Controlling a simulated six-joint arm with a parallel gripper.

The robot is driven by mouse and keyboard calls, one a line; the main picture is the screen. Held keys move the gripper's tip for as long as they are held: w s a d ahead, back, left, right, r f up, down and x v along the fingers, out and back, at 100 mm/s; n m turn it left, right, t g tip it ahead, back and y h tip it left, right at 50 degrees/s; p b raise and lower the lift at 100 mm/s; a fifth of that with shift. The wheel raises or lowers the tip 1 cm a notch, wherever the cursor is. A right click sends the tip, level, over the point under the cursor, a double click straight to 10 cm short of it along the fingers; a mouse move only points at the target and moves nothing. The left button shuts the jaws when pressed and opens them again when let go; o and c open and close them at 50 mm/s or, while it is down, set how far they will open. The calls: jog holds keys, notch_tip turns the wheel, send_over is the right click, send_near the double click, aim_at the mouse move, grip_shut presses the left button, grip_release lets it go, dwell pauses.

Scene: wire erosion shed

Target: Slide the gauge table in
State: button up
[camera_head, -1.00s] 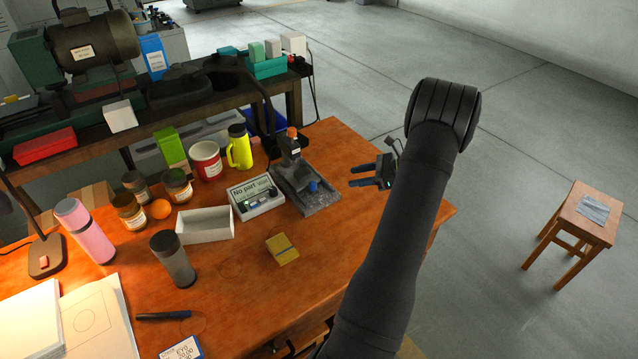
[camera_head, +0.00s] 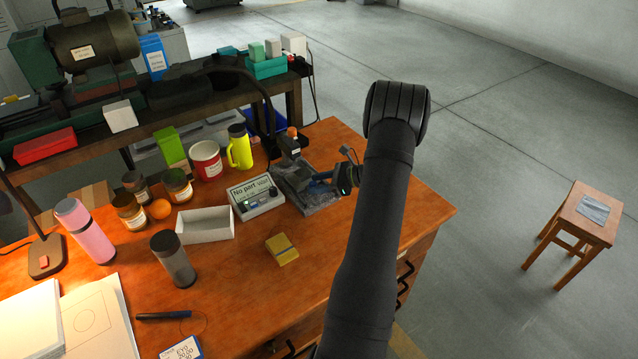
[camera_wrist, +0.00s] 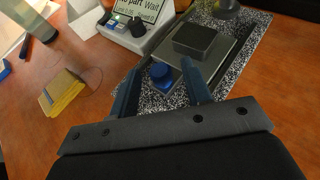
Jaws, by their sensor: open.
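The gauge stands on a speckled granite base (camera_head: 321,196). In the wrist view its grey sliding table (camera_wrist: 220,58) carries a dark square block (camera_wrist: 195,38) and has a blue round knob (camera_wrist: 161,74) at its near end. My gripper (camera_head: 318,177) has come in over the base from the right. In the wrist view my gripper (camera_wrist: 160,69) is open, with one finger on each side of the knob and visible gaps between. The gauge's upright and head (camera_head: 290,143) stand at the back of the base.
A display box (camera_head: 256,197) reading "No part Wait" stands left of the base. The wooden bench (camera_head: 230,300) is clear in front.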

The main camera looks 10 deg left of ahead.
aim_at(303, 175)
grip_shut()
jog(key=w+a, duration=0.3)
jog(key=shift+w+a, duration=0.1)
jog(key=shift+w, duration=0.05)
jog(key=shift+w+a+r, duration=0.15)
jog(key=shift+c, duration=0.6)
grip_release()
jog(key=shift+o, duration=0.6)
jog(key=v, duration=1.7)
jog(key=shift+d, duration=0.25)
jog(key=shift+a, duration=0.1)
